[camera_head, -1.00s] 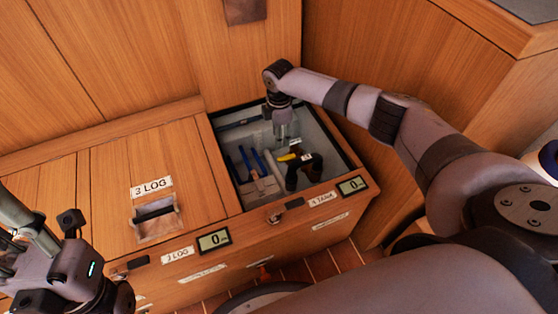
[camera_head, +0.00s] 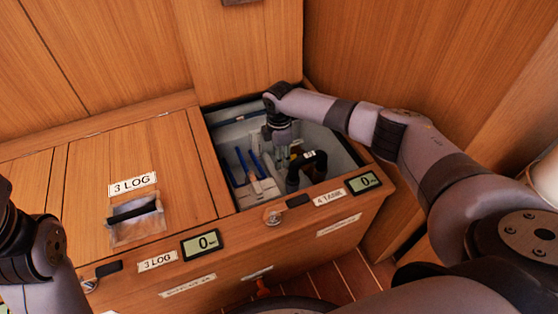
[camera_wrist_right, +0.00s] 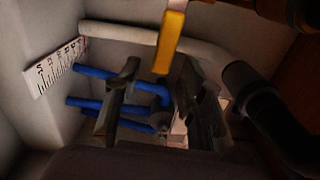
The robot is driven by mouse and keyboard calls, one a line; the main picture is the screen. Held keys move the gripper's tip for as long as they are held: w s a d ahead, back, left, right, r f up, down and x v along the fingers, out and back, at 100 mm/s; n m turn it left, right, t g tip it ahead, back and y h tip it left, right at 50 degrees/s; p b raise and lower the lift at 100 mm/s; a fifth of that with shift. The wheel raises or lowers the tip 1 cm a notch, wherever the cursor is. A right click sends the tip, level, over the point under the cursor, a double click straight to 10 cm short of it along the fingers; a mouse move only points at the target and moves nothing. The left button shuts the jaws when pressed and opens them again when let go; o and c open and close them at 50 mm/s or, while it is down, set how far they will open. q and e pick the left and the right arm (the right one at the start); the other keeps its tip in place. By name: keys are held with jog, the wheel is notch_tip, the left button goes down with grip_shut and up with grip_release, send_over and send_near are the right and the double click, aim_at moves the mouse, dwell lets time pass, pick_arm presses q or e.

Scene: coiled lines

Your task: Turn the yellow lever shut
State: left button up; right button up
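The yellow lever (camera_wrist_right: 170,42) shows in the right wrist view as a flat upright bar, its lower end at the gap between my right fingertips. In the head view it is mostly hidden by the gripper. My right gripper (camera_head: 281,146) reaches down into the open bin (camera_head: 341,150). In the wrist view its two dark fingers (camera_wrist_right: 156,72) are apart, with nothing clearly gripped between them. I cannot tell whether a finger touches the lever. My left arm shows at the left edge of the head view; its gripper is out of the picture.
Blue-handled pieces (camera_wrist_right: 120,73) lie behind the fingers. A thick black pipe (camera_wrist_right: 255,100) stands close at the right. A numbered scale (camera_wrist_right: 57,66) is on the bin wall. The closed lid with a "3 LOG" label (camera_head: 134,184) lies left of the bin.

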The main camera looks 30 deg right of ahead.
jog(key=shift+f, duration=0.2)
jog(key=shift+c, duration=0.2)
grip_shut()
dwell(0.7)
